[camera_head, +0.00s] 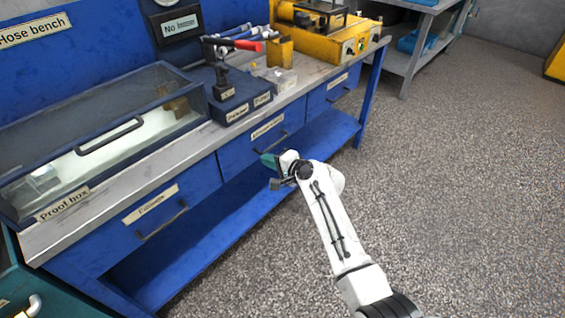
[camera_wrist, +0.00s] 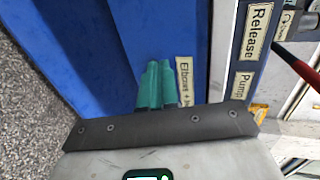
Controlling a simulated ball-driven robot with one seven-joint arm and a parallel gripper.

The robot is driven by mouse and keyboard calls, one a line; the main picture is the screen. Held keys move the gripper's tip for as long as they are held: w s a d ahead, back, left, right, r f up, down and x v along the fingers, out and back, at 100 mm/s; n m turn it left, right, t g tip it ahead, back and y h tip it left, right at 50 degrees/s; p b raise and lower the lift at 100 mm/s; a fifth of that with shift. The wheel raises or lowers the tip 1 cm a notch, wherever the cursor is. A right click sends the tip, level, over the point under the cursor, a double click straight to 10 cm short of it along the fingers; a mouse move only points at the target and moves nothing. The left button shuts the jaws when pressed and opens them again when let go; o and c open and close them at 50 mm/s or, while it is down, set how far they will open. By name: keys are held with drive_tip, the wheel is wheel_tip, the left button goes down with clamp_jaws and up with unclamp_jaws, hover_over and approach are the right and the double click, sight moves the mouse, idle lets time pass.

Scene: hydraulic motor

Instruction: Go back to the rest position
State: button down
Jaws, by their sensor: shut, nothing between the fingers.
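My gripper (camera_head: 266,160) is at the end of my white arm, in front of the blue bench's drawer fronts. In the wrist view its two green fingers (camera_wrist: 157,84) are side by side and closed, with nothing held between them. Behind the fingers in that view is a blue drawer front with a partly hidden label (camera_wrist: 185,82). I cannot tell the exact gap between the fingertips and the drawer.
The bench holds a lidded proof box (camera_head: 100,140), a pump block with a red-handled lever (camera_head: 240,98) and a yellow machine (camera_head: 335,38). Drawer handles (camera_head: 160,220) stick out along its front. Speckled floor (camera_head: 450,170) to the right is clear.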

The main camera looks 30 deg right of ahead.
drive_tip(key=s+a+f+n+g+p, duration=0.1)
drive_tip(key=s+n+g+p, duration=0.2)
drive_tip(key=s, duration=0.8)
drive_tip(key=s+a+f+n+g+p, duration=0.1)
drive_tip(key=s+f+n+g+p, duration=0.3)
drive_tip(key=s, duration=0.8)
drive_tip(key=s+d+r+n+g+h, duration=0.2)
drive_tip(key=s+r+n, duration=0.1)
drive_tip(key=s, duration=0.9)
drive_tip(key=s+d+r+n+g+h+p, duration=0.1)
drive_tip(key=s+r+n+g+h, duration=0.2)
drive_tip(key=s, duration=1)
drive_tip(key=shift+d+r+n+g, duration=0.3)
drive_tip(key=shift+d+r, duration=0.1)
drive_tip(key=shift+r, duration=0.5)
